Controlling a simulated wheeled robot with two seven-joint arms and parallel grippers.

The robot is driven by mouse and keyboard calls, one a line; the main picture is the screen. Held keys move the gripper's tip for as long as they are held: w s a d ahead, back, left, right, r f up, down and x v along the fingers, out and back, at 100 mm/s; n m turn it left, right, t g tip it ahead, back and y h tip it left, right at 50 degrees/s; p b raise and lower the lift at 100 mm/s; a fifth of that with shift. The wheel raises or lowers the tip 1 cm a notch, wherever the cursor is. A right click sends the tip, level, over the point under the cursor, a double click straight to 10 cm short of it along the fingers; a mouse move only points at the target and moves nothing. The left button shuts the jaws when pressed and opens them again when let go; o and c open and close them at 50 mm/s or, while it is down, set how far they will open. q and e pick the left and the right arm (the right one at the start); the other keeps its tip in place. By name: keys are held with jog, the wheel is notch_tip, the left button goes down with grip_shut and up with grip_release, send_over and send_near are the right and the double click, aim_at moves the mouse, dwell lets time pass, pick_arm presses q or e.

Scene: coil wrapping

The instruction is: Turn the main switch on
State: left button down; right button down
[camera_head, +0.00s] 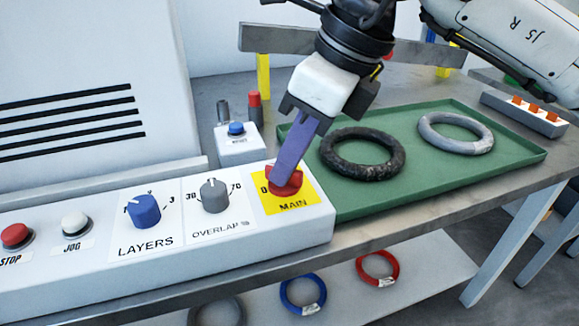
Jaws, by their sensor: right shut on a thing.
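The main switch (287,182) is a red rotary knob on a yellow plate marked MAIN (298,203), at the right end of the white control panel (280,236). My right gripper (283,178) reaches down from above and its purple fingers are shut on the red knob. The fingers cover much of the knob and part of the plate's markings, so I cannot tell the knob's exact setting. A 0 shows at the plate's left. My left gripper is not in view.
On the panel are the grey overlap knob (215,195), blue layers knob (144,210), white jog button (75,223) and red stop button (16,236). A blue button box (238,147) stands behind. A green tray (430,182) holds a black coil (361,172) and a grey coil (427,132).

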jog(key=m+t+b, duration=0.1)
jog(key=m+b, duration=0.1)
jog(key=m, duration=0.1)
jog(key=shift+s+a+m+h, duration=0.1)
jog(key=shift+m+h, duration=0.2)
jog(key=shift+h, duration=0.1)
jog(key=m+t+h+b, duration=0.1)
jog(key=m, duration=0.2)
jog(key=shift+b, duration=0.3)
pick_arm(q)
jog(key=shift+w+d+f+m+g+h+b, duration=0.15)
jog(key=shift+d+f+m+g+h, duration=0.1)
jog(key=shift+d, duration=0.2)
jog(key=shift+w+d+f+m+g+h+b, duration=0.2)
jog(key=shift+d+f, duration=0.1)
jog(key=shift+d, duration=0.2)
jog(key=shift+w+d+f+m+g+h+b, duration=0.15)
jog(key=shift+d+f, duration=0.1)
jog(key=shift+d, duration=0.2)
pick_arm(e)
jog(key=shift+s+a+m+t+h, duration=0.1)
jog(key=shift+m+t+h, duration=0.3)
jog(key=shift+m, duration=1.1)
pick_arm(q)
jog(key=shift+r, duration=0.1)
pick_arm(e)
jog(key=c, duration=1.8)
grip_release()
jog(key=shift+r, duration=0.1)
